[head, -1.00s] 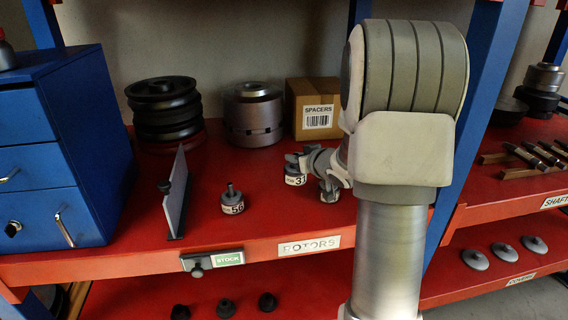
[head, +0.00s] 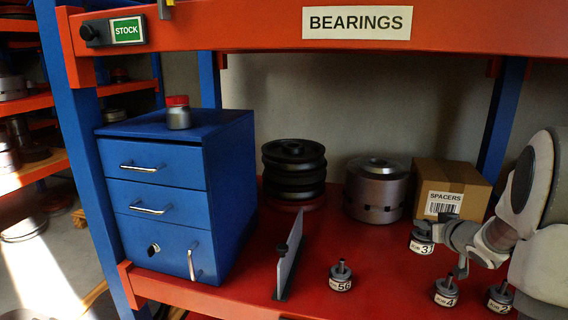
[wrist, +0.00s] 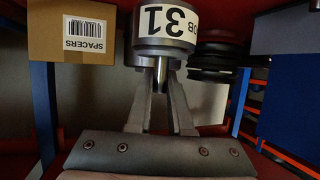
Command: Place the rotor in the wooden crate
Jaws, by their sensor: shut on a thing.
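The rotor marked 31 (head: 421,244) is a small grey metal cylinder with a white number band. My gripper (head: 450,230) is shut on its thin shaft, at the right of the head view below the spacers box. In the wrist view the same rotor (wrist: 165,42) appears upside down, with its shaft between the fingers of my gripper (wrist: 160,75). It seems to hang above the red shelf. I cannot make out a wooden crate in these views.
More numbered rotors, 56 (head: 341,277), 4 (head: 446,293) and 2 (head: 499,299), stand on the red shelf. A thin upright plate (head: 289,262) stands left of them, beside the blue drawer cabinet (head: 232,190). The spacers box (head: 425,172) is behind. An orange beam (head: 240,28) crosses above.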

